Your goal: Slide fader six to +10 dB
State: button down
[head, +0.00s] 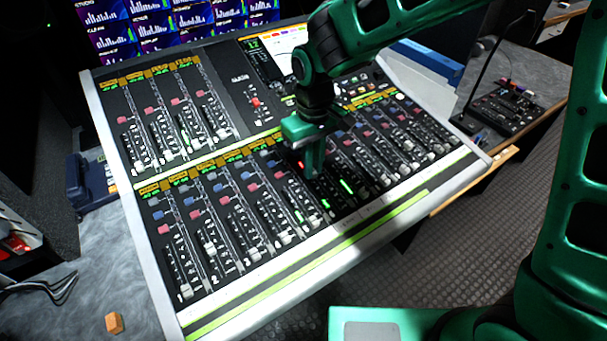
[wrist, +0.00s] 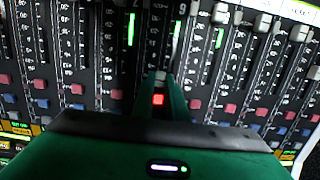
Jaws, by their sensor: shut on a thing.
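The mixing console (head: 130,237) has a lower row of faders across its front. My gripper (head: 313,172) points down onto the upper part of a strip in the middle of that row. In the wrist view my gripper (wrist: 160,88) has its fingers shut around a small grey fader cap (wrist: 160,76), just beside a lit red button (wrist: 157,99). The cap sits near the button end of its slot. An upside-down number, apparently 6, shows at the far end of this strip. The fingers hide much of the slot and scale, so the exact dB mark is unreadable.
Monitors (head: 150,25) stand behind the console. A small control panel (head: 505,108) is at the right, and an orange block (head: 114,322) lies at the lower left.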

jog(key=shift+w+r, duration=0.1)
jog(key=shift+w, duration=0.15)
jog(key=c, duration=2)
grip_release()
jog(key=shift+c, duration=0.2)
jog(key=shift+s, duration=0.1)
notch_tip(320, 180, up, 11)
jog(key=shift+f, duration=0.2)
